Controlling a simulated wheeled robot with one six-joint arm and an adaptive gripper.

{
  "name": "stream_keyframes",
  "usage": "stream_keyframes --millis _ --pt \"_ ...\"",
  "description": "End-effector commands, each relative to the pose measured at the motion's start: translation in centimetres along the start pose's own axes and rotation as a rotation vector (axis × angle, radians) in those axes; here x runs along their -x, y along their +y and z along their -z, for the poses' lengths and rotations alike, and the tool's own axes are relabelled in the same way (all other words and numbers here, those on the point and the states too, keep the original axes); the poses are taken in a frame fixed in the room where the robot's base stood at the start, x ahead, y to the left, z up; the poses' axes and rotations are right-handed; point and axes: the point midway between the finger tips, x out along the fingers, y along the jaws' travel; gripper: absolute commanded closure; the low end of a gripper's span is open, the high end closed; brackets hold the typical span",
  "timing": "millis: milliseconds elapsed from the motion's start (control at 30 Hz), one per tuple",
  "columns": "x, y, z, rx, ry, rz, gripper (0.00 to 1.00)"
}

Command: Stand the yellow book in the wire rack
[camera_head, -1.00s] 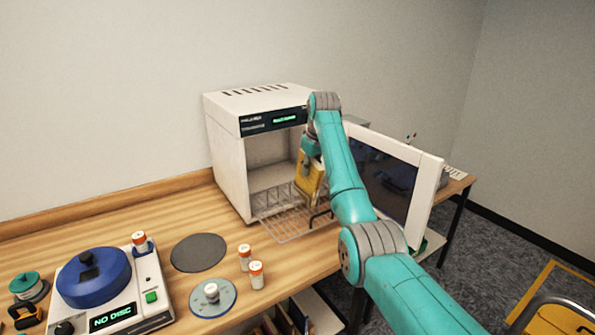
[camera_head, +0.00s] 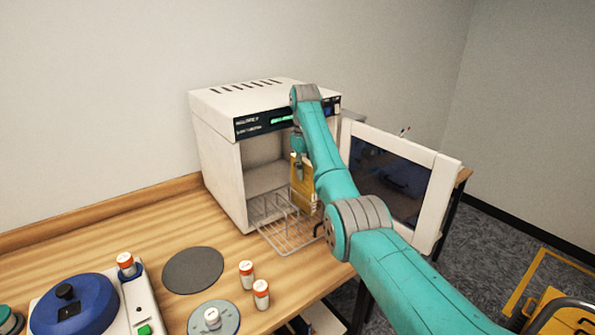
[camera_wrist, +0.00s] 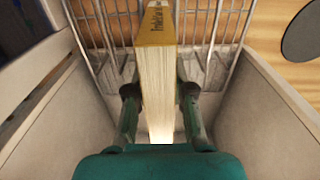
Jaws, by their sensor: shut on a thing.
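The yellow book (camera_head: 302,183) is upright in my gripper at the open front of the white cabinet. In the wrist view its yellow spine (camera_wrist: 156,22) and pale page edges show between the two fingers. My gripper (camera_wrist: 160,95) is shut on it; in the head view the gripper (camera_head: 300,172) is partly hidden by my arm. The wire rack (camera_head: 285,232) sticks out of the cabinet's opening, and its wires (camera_wrist: 225,30) show on both sides of the book. I cannot tell whether the book's lower edge touches the rack.
The cabinet (camera_head: 215,150) stands on the wooden table, its door (camera_head: 400,185) swung open to the right. Two orange-capped vials (camera_head: 254,285), a dark disc (camera_head: 193,270) and a blue-topped machine (camera_head: 75,305) are to the left and front.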

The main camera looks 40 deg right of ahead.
Motion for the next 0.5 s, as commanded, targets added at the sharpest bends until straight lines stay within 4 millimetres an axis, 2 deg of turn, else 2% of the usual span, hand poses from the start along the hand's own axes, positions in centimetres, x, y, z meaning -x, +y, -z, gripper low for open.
stream_keyframes --millis 33,100,500 --pt "-0.85 0.31 -0.21 -0.002 -0.001 0.001 1.0" --pt "-1.28 0.53 -0.31 -0.002 0.001 0.0 1.0" --pt "-1.63 0.65 -0.35 -0.002 0.004 0.0 1.0"
